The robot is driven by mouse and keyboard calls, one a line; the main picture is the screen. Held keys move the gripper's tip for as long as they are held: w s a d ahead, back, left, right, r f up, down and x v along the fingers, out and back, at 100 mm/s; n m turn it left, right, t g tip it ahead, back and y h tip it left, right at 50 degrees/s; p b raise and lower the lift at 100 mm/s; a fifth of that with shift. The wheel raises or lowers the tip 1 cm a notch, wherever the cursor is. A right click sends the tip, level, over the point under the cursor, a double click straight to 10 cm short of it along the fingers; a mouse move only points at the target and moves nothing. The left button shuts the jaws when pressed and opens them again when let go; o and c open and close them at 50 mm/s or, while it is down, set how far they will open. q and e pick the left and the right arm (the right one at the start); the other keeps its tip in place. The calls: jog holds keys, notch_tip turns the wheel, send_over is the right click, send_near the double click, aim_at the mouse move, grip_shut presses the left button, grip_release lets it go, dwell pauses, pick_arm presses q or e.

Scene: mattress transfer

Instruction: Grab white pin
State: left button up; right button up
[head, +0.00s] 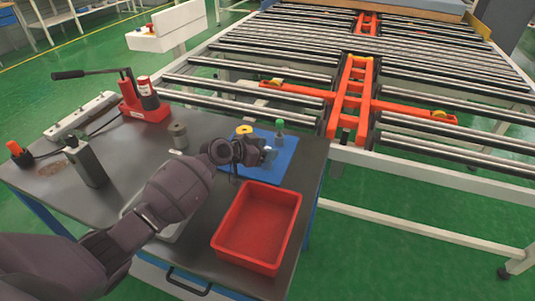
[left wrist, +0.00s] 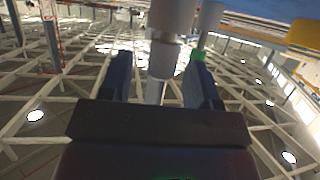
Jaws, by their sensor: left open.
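My left gripper (head: 262,152) reaches over the blue mat on the workbench. In the left wrist view its two fingers stand apart, and the gripper (left wrist: 160,72) is open. A pale, stepped cylinder that looks like the white pin (left wrist: 164,55) shows between the fingers, with a gap on each side. In the head view a small pale-blue or whitish piece (head: 270,154) shows at the fingertips, mostly hidden by the gripper. A green-topped pin (head: 280,128) stands just beyond; its green part (left wrist: 198,55) shows beside the right finger. My right gripper is not in view.
The blue mat (head: 285,166) also holds a yellow-topped piece (head: 244,130). A red bin (head: 258,228) stands in front. A roller conveyor (head: 430,75) lies behind.

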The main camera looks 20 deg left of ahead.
pick_arm(q)
jog(key=shift+w+d+f, duration=0.3)
jog(key=shift+w, duration=0.1)
jog(key=shift+c, duration=0.4)
jog(key=c, duration=0.9)
jog(key=shift+r, duration=0.1)
jog(key=shift+c, duration=0.2)
